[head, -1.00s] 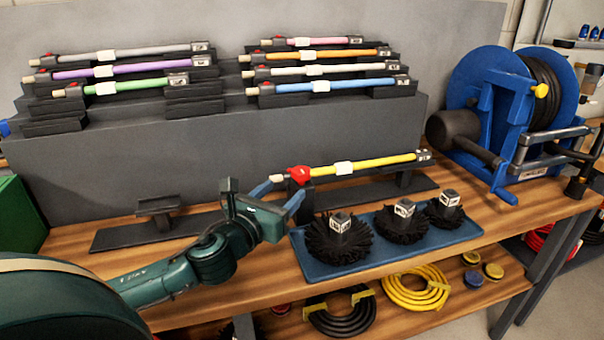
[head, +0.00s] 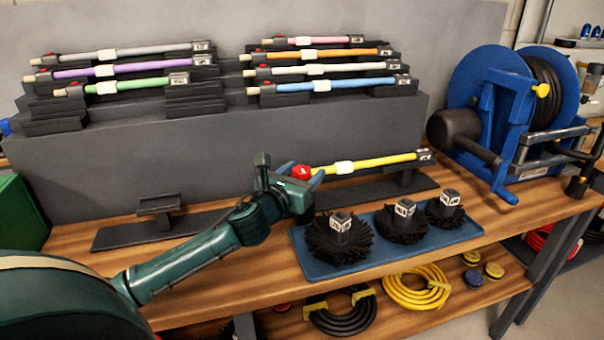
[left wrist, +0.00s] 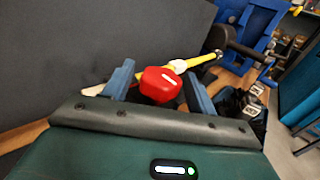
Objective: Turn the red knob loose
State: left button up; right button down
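The red knob (head: 301,172) is at the left end of the yellow rod (head: 375,163), which lies on a dark stand on the bench. My left gripper (head: 302,173) is at the knob, with its blue fingers on either side of it. In the left wrist view the red knob (left wrist: 160,85) sits between the fingertips, near the right finger, with a gap to the left finger. The left gripper (left wrist: 160,82) looks open around it. The rod's left end is hidden behind the gripper. My right gripper is not in view.
A blue tray (head: 375,252) with three black brushes lies just right of the gripper. An empty dark stand (head: 150,230) is to the left. Several coloured rods rest on the stepped grey rack (head: 250,150) behind. A blue hose reel (head: 500,110) stands at the right.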

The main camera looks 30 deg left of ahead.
pick_arm(q)
jog(key=c, duration=0.9)
